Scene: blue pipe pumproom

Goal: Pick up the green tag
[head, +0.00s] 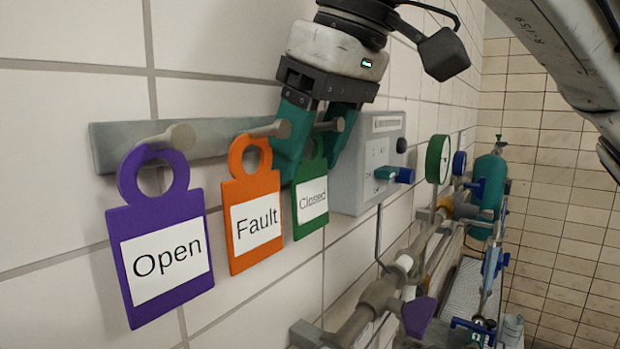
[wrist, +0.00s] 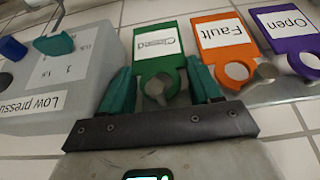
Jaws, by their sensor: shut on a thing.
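The green tag (head: 311,205) reads "Closed" and hangs at the right end of the grey peg rail (head: 108,148), its ring around the right peg. In the wrist view the green tag (wrist: 159,60) is upside down, between the teal fingers. My gripper (head: 310,178) is at the tag's ring end, shut on the tag, with one finger on each side. The fingers also show in the wrist view (wrist: 162,88). In the head view the left finger hides part of the tag's ring.
The orange "Fault" tag (head: 254,215) hangs close to the left of my gripper, and the purple "Open" tag (head: 160,240) hangs further left. Pipes and valves (head: 400,270) lie below right.

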